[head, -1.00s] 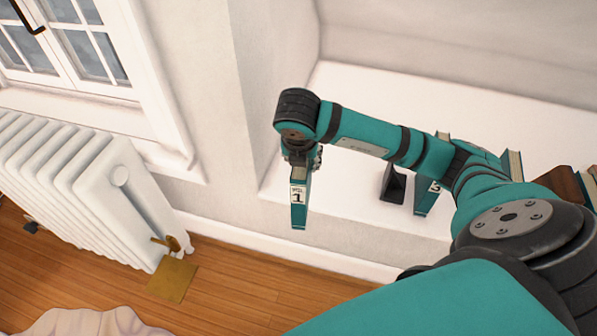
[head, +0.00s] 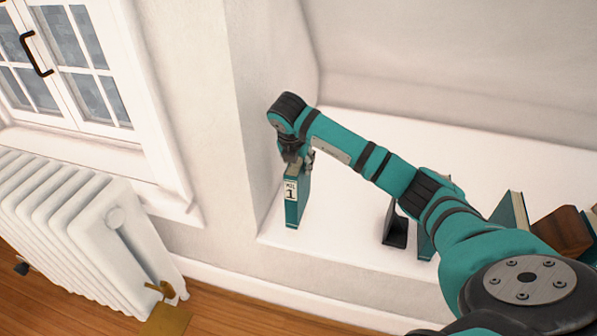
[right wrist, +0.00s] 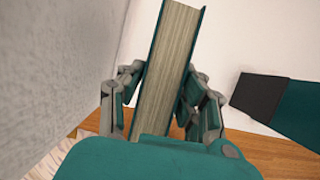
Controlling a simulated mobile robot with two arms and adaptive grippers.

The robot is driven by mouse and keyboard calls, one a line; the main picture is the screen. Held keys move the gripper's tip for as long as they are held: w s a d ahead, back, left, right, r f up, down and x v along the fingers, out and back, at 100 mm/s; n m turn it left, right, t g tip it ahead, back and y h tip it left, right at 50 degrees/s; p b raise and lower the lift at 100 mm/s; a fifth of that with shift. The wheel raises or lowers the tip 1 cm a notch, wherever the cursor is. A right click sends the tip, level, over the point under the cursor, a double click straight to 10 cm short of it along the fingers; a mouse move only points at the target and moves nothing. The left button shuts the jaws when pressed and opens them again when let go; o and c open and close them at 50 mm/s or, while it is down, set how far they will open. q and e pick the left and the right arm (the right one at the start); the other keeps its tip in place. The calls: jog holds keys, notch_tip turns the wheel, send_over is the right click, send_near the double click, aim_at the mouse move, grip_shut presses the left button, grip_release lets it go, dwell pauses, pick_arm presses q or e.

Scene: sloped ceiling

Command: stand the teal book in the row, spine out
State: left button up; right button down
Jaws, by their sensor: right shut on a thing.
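The teal book (head: 292,205) is upright at the left end of the white ledge (head: 340,225), its spine with a "VOL 1" label facing the front. I cannot tell whether its bottom touches the ledge. My right gripper (head: 296,162) is shut on the book's upper part. In the right wrist view the book's pale page edges (right wrist: 170,60) show between the fingers (right wrist: 160,92). To the right on the ledge stand a black bookend (head: 396,230) and another teal book (head: 425,243), partly hidden by my arm. My left gripper is not in view.
Further right stand another teal book (head: 511,210) and a brown wooden piece (head: 560,230). A wall is close to the left of the held book. A white radiator (head: 75,235) stands below the window. The ledge between the held book and bookend is clear.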

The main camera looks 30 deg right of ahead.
jog(key=shift+a+b+x, duration=0.15)
jog(key=shift+b+x, duration=0.05)
jog(key=shift+x, duration=0.65)
jog(key=shift+a+b+x, duration=0.1)
jog(key=shift+b+x, duration=0.05)
jog(key=shift+x, duration=0.75)
jog(key=c, duration=0.9)
grip_release()
jog(key=shift+f, duration=0.15)
pick_arm(q)
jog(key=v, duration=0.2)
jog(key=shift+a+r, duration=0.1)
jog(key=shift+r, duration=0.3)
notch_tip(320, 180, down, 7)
jog(key=p, duration=0.2)
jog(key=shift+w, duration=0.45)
pick_arm(e)
jog(key=v, duration=1.2)
jog(key=shift+s, duration=0.15)
